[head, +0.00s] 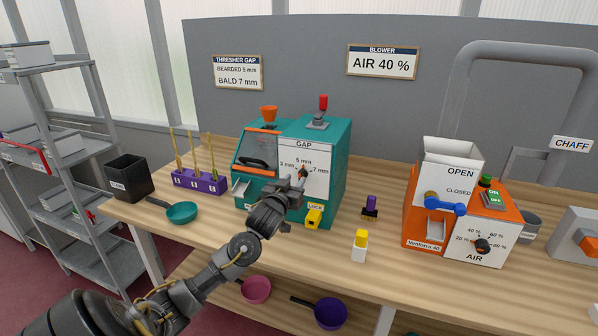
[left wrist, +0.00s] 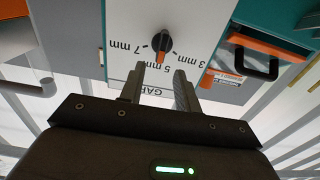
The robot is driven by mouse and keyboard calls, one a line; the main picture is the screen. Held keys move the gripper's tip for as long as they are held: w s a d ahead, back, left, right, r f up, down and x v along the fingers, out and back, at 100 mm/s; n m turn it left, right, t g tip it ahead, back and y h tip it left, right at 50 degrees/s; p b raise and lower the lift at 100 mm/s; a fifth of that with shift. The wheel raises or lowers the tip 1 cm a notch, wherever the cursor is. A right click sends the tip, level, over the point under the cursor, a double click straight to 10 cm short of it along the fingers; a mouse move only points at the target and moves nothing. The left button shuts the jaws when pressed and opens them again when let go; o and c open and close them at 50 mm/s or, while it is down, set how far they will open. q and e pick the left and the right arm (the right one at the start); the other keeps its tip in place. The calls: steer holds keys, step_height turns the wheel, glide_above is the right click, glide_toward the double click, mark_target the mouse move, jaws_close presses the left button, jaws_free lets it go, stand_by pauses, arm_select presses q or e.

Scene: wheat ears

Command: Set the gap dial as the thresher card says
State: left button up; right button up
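The teal thresher (head: 335,160) stands on the wooden bench. Its white GAP panel (head: 318,185) is marked 3, 5 and 7 mm. The black gap dial (head: 304,174) has an orange pointer; in the upside-down left wrist view the dial (left wrist: 160,43) points at 5 mm. My left gripper (head: 294,183) is in front of the panel. In the left wrist view its fingers (left wrist: 160,85) are apart, empty, and short of the dial. The thresher card (head: 238,72) reads bearded 5 mm, bald 7 mm. Wheat ears (head: 193,152) stand in a purple rack (head: 200,181); their type is unclear.
A yellow LOCK part (head: 314,217) sits low on the thresher front. A teal pan (head: 181,212) and black bin (head: 129,177) are left. A purple-topped item (head: 371,205) and yellow-topped item (head: 360,244) stand right. The orange blower (head: 428,227) is farther right.

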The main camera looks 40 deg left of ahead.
mark_target(300, 174)
arm_select(q)
steer(key=shift+p+x, duration=0.6)
steer(key=shift+x, duration=1.95)
jaws_close()
